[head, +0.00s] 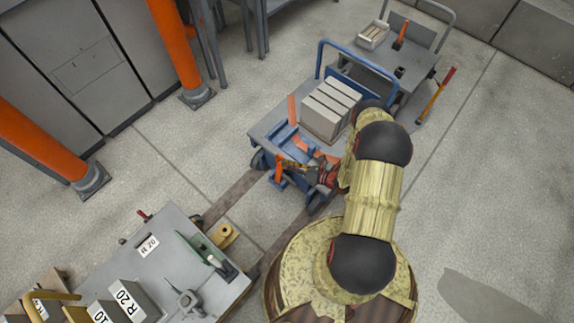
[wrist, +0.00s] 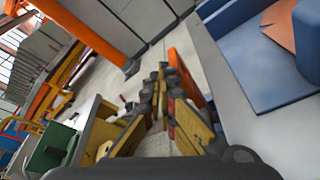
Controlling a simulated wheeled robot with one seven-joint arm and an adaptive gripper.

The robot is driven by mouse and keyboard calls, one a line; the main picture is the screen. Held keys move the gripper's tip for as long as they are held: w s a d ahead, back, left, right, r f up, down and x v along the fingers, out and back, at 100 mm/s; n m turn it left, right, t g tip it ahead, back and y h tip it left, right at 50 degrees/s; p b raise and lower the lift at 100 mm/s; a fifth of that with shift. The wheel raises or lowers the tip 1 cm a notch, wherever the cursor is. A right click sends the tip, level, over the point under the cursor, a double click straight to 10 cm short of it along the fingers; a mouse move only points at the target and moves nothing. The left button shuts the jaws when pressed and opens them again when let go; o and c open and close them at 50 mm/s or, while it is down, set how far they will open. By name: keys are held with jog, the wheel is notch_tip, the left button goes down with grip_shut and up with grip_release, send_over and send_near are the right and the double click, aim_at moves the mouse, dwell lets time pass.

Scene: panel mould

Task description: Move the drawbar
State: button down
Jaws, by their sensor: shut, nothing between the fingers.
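An orange bar (head: 278,172), which looks like the drawbar, stands at the near left end of the blue cart (head: 262,127). My gripper (head: 287,164) is shut and empty, reaching in from the right close beside this bar. In the wrist view the fingers (wrist: 163,70) come together in the middle, and an orange bar (wrist: 184,72) shows just behind and to the right of their tips. I cannot tell whether they touch it. My gripper and forearm hide part of the cart's near end.
Grey blocks (head: 328,108) stand on the cart. A second trolley (head: 420,62) is behind it. A grey table (head: 190,262) with labelled blocks is at lower left. Orange posts (head: 178,45) rise at left. Dark floor strips (head: 235,197) run from the cart toward the table. Floor at right is mostly open.

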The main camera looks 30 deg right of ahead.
jog(key=v, duration=1.1)
jog(key=shift+s+d, duration=0.2)
jog(key=shift+s, duration=0.15)
